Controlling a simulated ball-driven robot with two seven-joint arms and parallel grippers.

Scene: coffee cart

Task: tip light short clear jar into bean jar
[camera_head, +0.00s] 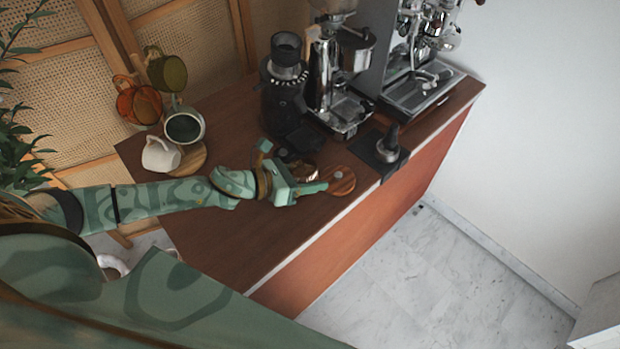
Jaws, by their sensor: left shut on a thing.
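My left gripper (292,167) reaches in from the left over the brown counter, with its fingers around a small, shiny, brownish-gold thing (305,171). This may be the short clear jar, but the hand hides most of it and its tilt cannot be told. A dark rounded shape (284,155) shows just behind the fingers; I cannot tell whether it is the bean jar. A round wooden disc (343,184) with a small grey knob lies just right of the fingers. My right gripper is out of view.
On the counter (225,240) stand a black grinder (284,85), a chrome grinder (325,75) and an espresso machine (415,75). A tamper (389,142) sits on a black mat at the right edge. Cups (161,154) stand at the left. The counter's front is clear.

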